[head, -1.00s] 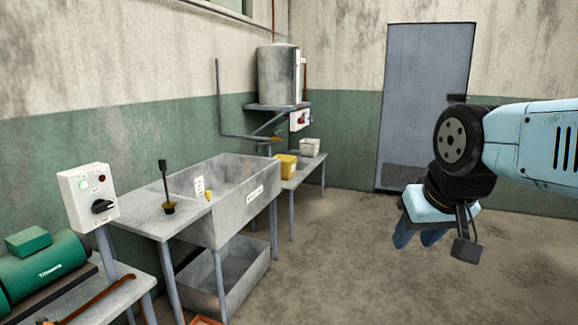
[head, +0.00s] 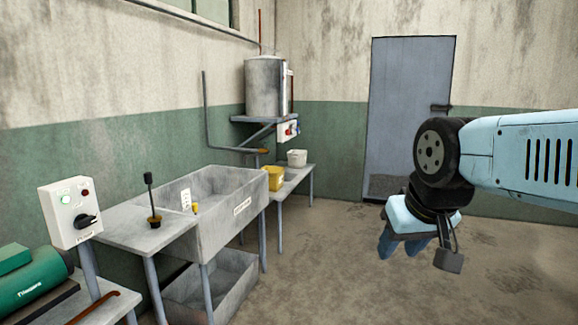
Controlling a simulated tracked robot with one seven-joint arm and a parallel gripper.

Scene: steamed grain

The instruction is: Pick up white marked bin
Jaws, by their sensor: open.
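A small white bin (head: 297,158) stands on the far end of a low side table (head: 291,180) at the back, beside the wall. Any marking on it is too small to make out. A yellow bin (head: 274,178) stands on the same table, nearer to me. My gripper (head: 401,249) hangs at the right of the head view, fingers pointing down, open and empty. It is in the air, well apart from the white bin and to the right of it in the picture.
A grey sink (head: 225,225) with a side counter stands at the left, before the low table. A control box (head: 70,212) and a green motor (head: 35,288) are at front left. A tank (head: 268,88) hangs above the low table. The floor (head: 330,270) in the middle is clear.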

